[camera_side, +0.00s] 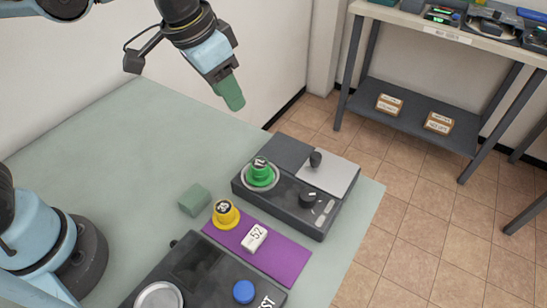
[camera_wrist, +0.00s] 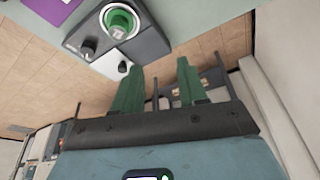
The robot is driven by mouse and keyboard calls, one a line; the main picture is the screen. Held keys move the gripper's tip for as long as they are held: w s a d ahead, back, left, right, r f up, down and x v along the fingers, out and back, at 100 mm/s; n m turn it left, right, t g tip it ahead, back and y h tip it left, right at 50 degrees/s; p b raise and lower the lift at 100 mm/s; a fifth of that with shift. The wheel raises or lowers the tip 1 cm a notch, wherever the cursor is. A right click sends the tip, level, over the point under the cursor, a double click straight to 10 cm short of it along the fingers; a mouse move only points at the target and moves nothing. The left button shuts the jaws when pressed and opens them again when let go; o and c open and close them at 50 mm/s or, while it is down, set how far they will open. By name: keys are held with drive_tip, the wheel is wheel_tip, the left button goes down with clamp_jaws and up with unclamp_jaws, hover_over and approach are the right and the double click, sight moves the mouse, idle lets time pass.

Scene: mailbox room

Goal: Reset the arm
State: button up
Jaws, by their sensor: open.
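My gripper (camera_side: 231,92) is raised high above the back of the green table (camera_side: 120,150), near the white wall, well apart from everything on the table. In the wrist view my gripper (camera_wrist: 157,82) shows two green fingers spread apart with nothing between them. My arm comes in from the top left of the side view.
Below stand a dark device with a green weight (camera_side: 262,173), a yellow weight (camera_side: 226,214) and white tag (camera_side: 254,238) on a purple mat (camera_side: 285,262), a green block (camera_side: 194,199), and a dark device with a blue button (camera_side: 244,291). A shelf (camera_side: 410,110) stands behind.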

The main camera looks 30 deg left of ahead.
drive_tip(key=s+a+f+n+t, duration=0.2)
drive_tip(key=a, duration=0.4)
drive_tip(key=s+a+f+n+t+y, duration=0.1)
drive_tip(key=s+a+f+n, duration=0.1)
drive_tip(key=a, duration=0.4)
drive_tip(key=shift+s+a+t, duration=0.25)
drive_tip(key=shift+s+t, duration=0.15)
drive_tip(key=shift+s, duration=0.1)
drive_tip(key=shift+f, duration=0.1)
